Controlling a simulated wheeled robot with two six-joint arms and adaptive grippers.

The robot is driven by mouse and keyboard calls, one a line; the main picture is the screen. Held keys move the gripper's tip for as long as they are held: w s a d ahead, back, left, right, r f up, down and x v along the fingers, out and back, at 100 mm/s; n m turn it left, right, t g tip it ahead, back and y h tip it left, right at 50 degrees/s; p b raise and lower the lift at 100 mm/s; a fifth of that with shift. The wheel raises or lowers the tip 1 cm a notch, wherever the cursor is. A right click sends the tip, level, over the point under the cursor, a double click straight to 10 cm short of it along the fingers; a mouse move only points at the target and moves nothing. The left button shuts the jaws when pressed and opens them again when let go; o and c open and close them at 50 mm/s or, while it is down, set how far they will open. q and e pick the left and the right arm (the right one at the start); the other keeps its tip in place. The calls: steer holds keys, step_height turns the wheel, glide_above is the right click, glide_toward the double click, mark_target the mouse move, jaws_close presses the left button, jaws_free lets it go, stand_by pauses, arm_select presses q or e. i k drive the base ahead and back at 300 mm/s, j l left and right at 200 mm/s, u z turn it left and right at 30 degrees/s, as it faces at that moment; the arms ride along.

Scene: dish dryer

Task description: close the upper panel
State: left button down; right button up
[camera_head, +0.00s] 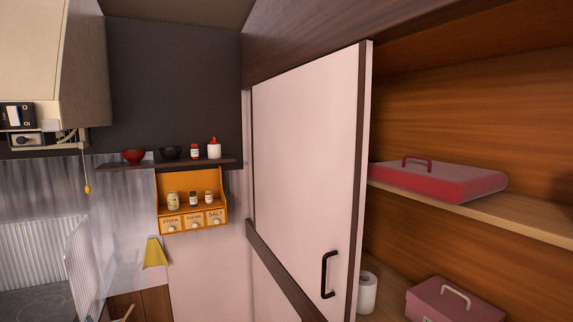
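The upper panel (303,150) is a white sliding-type or hinged door with a dark edge; I cannot tell which. It covers the left part of the wooden cupboard, and the right part of the cupboard stands open. Its black handle (328,275) is near the lower right corner of the panel. Neither of my grippers shows in the head view.
Inside the open cupboard, a red case (440,181) lies on the shelf (530,219). Below are a white roll (367,293) and a pink box (452,302). At left, a dark wall shelf (185,163) holds bowls and bottles above an orange spice rack (192,205).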

mark_target(310, 122)
steer(key=i+j+u, duration=0.1)
steer(key=i+j, duration=0.3)
steer(key=i+j+u, duration=0.1)
steer(key=i+j, duration=0.2)
steer(key=i, duration=0.25)
steer(key=i+j+u, duration=0.15)
steer(key=i+j, duration=0.15)
steer(key=i, duration=0.2)
steer(key=i+j+u, duration=0.1)
steer(key=i+j, duration=0.15)
steer(key=i, duration=0.3)
steer(key=i+j+u, duration=0.1)
steer(key=i, duration=0.4)
steer(key=j, duration=0.1)
